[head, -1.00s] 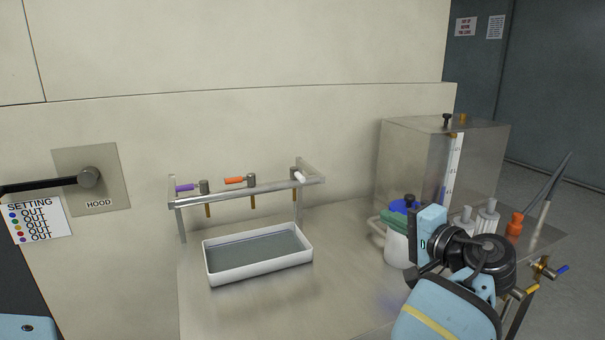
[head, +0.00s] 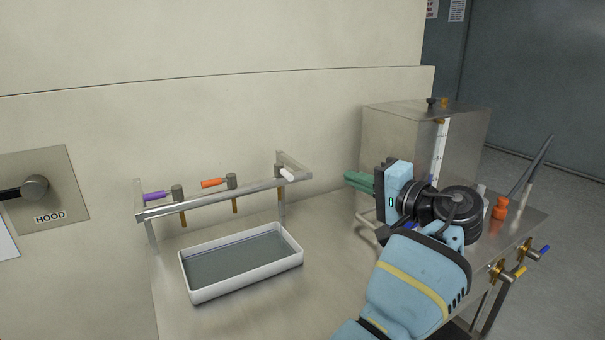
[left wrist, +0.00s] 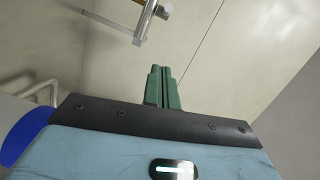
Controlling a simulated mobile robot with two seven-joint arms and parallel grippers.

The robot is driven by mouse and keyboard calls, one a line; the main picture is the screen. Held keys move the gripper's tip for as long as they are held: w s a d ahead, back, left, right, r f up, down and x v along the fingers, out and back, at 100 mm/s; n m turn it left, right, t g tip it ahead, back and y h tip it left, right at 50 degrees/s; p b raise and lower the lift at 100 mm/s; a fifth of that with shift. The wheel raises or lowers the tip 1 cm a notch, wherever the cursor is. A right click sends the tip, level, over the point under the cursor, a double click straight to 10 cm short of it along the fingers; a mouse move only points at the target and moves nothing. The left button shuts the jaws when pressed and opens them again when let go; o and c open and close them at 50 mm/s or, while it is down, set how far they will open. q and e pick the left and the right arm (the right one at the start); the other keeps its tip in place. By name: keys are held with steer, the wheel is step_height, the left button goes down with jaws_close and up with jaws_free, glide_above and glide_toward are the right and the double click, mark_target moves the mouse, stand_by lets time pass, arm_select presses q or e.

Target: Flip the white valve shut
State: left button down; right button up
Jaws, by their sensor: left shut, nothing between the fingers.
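The white valve handle (head: 288,174) is at the right end of a metal rail (head: 220,200) above the bench. It points out towards me and to the right, while the purple handle (head: 156,196) and orange handle (head: 212,183) point left along the rail. My left gripper (head: 349,178) is shut and empty, its green fingers pointing left, to the right of the white handle and apart from it. In the left wrist view the shut fingers (left wrist: 162,72) point up towards a grey metal fitting (left wrist: 164,10) at the rail's end. No white handle shows clearly there. My right gripper is out of view.
A white tray (head: 187,276) stands under the rail. A metal tank (head: 395,125) with a gauge stands behind my left gripper. An orange bottle (head: 500,209) and brass taps (head: 503,270) are to the right. A blue round lid (left wrist: 24,132) shows in the left wrist view.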

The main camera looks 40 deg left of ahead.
mark_target(284, 175)
arm_select(q)
steer(key=s+a+f+p, duration=0.1)
steer(key=a, duration=1)
steer(key=shift+s+a+f+p, duration=0.15)
steer(key=shift+s+a+p, duration=0.15)
steer(key=shift+s+p, duration=0.1)
steer(key=shift+w, duration=0.1)
